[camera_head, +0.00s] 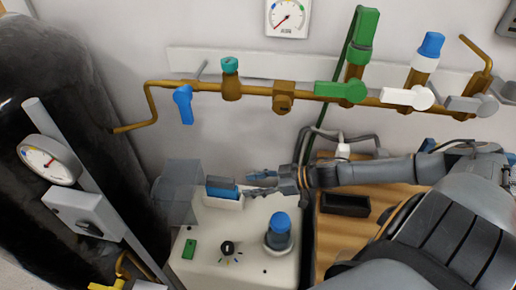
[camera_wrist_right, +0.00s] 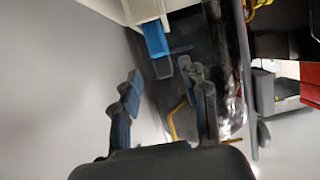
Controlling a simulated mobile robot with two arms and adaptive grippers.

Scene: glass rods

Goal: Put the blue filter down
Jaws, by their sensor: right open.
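The blue filter (camera_head: 222,188) looks like a flat blue block seated in a white holder (camera_head: 222,203) on top of the white machine (camera_head: 215,255). In the right wrist view the blue filter (camera_wrist_right: 156,40) sits beyond the fingertips, next to the white holder (camera_wrist_right: 143,10). My right gripper (camera_head: 258,182) reaches in from the right, just to the right of the filter. Its fingers are apart, with nothing seen between them; they also show in the wrist view (camera_wrist_right: 166,82). A small gap seems to separate the fingertips from the filter. My left gripper is not in view.
A blue-topped grey knob (camera_head: 280,232), a black dial (camera_head: 228,248) and a green switch (camera_head: 189,249) are on the machine. A black tray (camera_head: 345,205) lies on the wooden surface (camera_head: 340,240) to the right. A brass pipe with valves (camera_head: 283,98) crosses the wall; a dark tank (camera_head: 50,90) stands left.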

